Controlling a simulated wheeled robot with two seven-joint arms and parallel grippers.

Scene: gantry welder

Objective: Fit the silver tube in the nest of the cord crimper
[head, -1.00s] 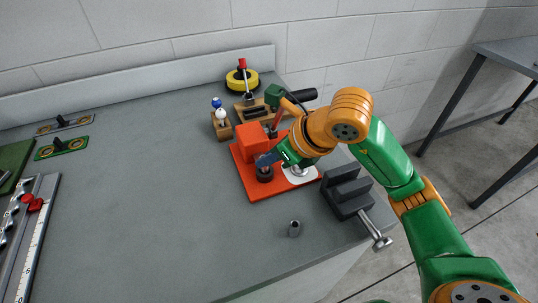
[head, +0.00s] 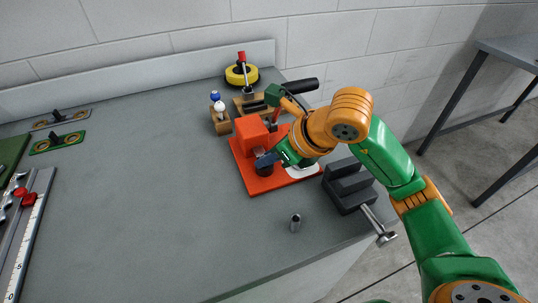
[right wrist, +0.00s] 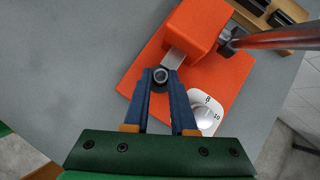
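The cord crimper is an orange-red base (head: 258,186) with an orange block (head: 251,133) and a red lever, right of centre on the bench. My right gripper (head: 266,161) is over its dark round nest (head: 264,171), pointing down. In the right wrist view the blue fingertips (right wrist: 161,73) are closed around a small round tube end (right wrist: 161,76), which looks like the silver tube. It lines up with the nest; how deep it sits is hidden. My left gripper is not in view.
Another short grey metal tube (head: 295,223) stands on the bench in front. A dark vise (head: 347,190) is right of the crimper. A white dial (right wrist: 205,113) sits on the base. A wooden holder (head: 220,124) and yellow reel (head: 241,75) stand behind. The bench's middle is clear.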

